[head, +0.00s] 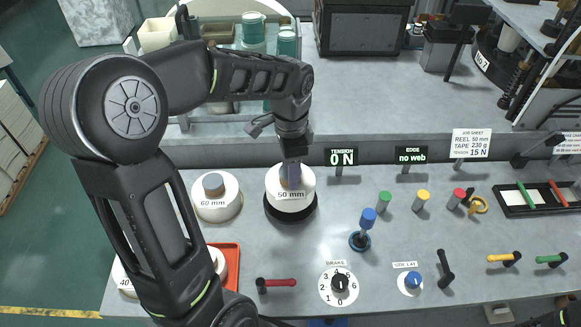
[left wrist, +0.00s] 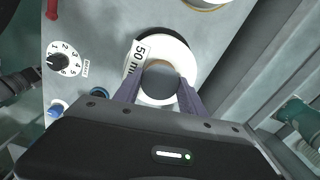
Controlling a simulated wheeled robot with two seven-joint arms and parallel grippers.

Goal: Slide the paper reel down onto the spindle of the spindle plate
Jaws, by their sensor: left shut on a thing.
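The white paper reel (head: 273,188) carries a "50 mm" tag and sits over the black round spindle plate (head: 290,218). My left gripper (head: 290,176) comes down from above and is shut on the reel's core. In the left wrist view the reel (left wrist: 180,58) lies between the two fingertips (left wrist: 158,90), with the dark plate edge showing around part of it. The spindle is hidden by the reel and fingers. I cannot tell whether the reel rests fully on the plate or a little above it. My right gripper is not in view.
A "60 mm" reel (head: 230,208) stands left of the plate. An orange tray (head: 234,252) is at the front left, partly behind my arm. A blue-topped post (head: 368,220), brake dial (head: 340,285) and red lever (head: 278,282) stand right and front. Signs line the back ledge.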

